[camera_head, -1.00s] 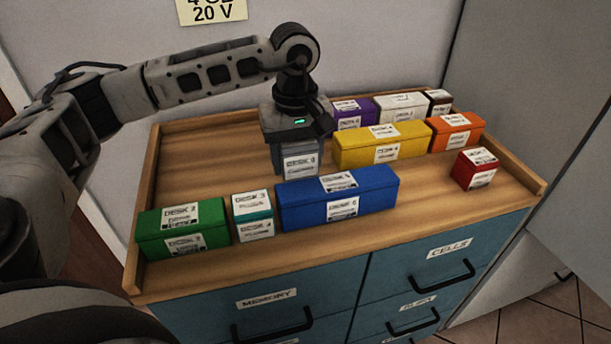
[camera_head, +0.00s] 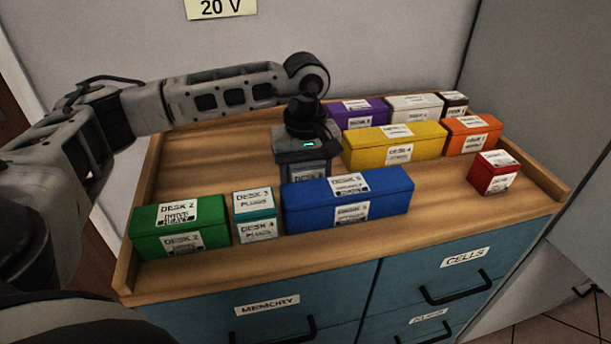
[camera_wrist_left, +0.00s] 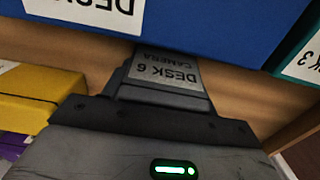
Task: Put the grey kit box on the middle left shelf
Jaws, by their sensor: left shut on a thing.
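The grey kit box (camera_head: 310,176) stands on the wooden cabinet top, behind the blue box. Only a little of it shows below my left gripper (camera_head: 308,165), and the blue box hides its lower front. In the left wrist view the grey box (camera_wrist_left: 165,85) has a white label reading DESK 6 CAMERA. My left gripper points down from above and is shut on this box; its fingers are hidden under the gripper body. The middle left shelf is not in view. My right gripper is not in view.
The blue box (camera_head: 345,200) is close in front of the grey box. Green (camera_head: 180,228), teal (camera_head: 255,216), yellow (camera_head: 394,146), purple (camera_head: 357,114), orange (camera_head: 472,135) and red (camera_head: 493,175) boxes stand around. Bare wood (camera_head: 205,170) lies to the left. A low rim edges the top.

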